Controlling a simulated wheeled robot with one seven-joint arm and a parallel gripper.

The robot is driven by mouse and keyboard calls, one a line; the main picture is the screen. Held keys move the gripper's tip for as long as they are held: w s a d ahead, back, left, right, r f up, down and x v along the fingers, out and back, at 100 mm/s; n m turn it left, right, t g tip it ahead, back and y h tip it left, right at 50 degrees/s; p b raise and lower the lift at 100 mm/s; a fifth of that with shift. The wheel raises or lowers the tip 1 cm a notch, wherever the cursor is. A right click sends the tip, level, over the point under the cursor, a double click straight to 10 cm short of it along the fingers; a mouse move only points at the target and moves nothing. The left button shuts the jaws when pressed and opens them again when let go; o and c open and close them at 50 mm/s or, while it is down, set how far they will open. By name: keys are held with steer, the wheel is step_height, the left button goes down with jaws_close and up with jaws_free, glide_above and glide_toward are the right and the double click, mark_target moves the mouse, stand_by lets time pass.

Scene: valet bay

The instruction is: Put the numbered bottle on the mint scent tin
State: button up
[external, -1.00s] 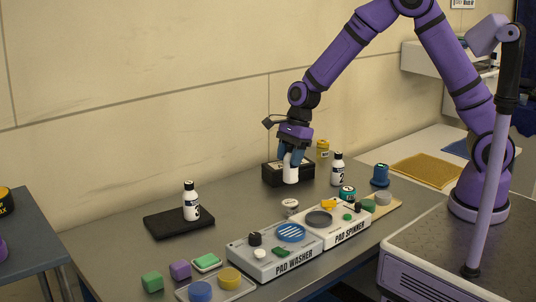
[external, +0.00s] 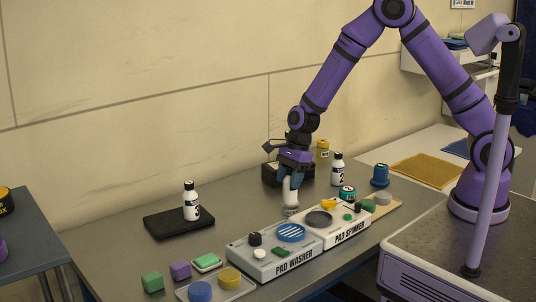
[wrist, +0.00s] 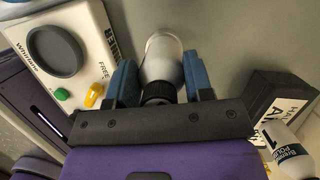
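My gripper (external: 291,180) is shut on a white bottle (external: 291,196) and holds it upright. In the wrist view the gripper (wrist: 161,88) has one blue finger on each side of the bottle (wrist: 164,58), near its black cap; no number shows on the visible side. The bottle's base is at or just above a small pale tin (external: 290,213), mostly hidden behind it; contact is unclear. A teal tin (external: 347,193) stands farther right. I cannot read which tin is mint. Other numbered white bottles stand on the black mat (external: 191,205) and at the back right (external: 337,172).
Sponges and a pad tray (external: 238,293) lie front left. The bench between mat and gripper is clear.

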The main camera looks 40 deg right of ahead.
steer(key=o, duration=0.5)
steer(key=shift+c, duration=0.2)
steer(key=v, duration=1.2)
steer(key=shift+r, duration=0.1)
